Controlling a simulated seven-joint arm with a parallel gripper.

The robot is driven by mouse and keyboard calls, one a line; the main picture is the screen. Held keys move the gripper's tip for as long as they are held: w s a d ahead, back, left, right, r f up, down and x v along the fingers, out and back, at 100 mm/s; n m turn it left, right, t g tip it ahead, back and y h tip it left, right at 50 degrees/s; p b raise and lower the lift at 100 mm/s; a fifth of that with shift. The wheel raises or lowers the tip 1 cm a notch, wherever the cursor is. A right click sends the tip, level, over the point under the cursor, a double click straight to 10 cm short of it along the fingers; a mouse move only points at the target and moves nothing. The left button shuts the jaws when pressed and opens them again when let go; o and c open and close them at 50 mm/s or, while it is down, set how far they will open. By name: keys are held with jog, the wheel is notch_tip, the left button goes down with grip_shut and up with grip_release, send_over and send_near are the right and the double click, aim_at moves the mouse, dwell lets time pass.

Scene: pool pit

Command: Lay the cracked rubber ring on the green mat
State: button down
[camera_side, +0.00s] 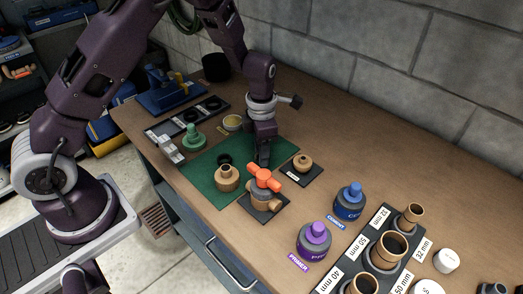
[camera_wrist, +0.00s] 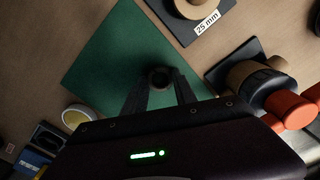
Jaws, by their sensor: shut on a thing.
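My gripper (camera_side: 263,162) points straight down over the right part of the green mat (camera_side: 205,182). In the wrist view its two fingers (camera_wrist: 161,82) are closed on a small dark rubber ring (camera_wrist: 160,73), with the green mat (camera_wrist: 118,50) below it. I cannot make out a crack in it, nor whether it touches the mat. In the side view the held ring is not clear behind the orange handle.
A tan fitting (camera_side: 227,180) stands at the mat's front. A valve with an orange handle (camera_side: 265,178) is close in front of my gripper. A tan ring piece (camera_side: 302,161) sits to the right. Blue (camera_side: 349,202) and purple (camera_side: 313,242) pots stand further right.

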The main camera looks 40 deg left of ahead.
jog(key=c, duration=1)
grip_release()
jog(key=s+r+m+t, duration=0.1)
jog(key=s+r+m, duration=0.15)
jog(key=r, duration=0.65)
jog(key=s+r+m, duration=0.2)
jog(key=r+m, duration=0.1)
jog(key=r, duration=0.7)
jog(key=s+r+m+t, duration=0.2)
jog(key=s+r+m, duration=0.1)
jog(key=s+m, duration=0.7)
jog(key=s+r+m+t, duration=0.2)
jog(key=s+r+m, duration=0.2)
jog(key=s+m, duration=0.7)
jog(key=m, duration=0.3)
jog(key=shift+s+a+t, duration=0.2)
jog(key=shift+t, duration=0.1)
jog(key=shift+r+m, duration=0.1)
jog(key=shift+m, duration=0.15)
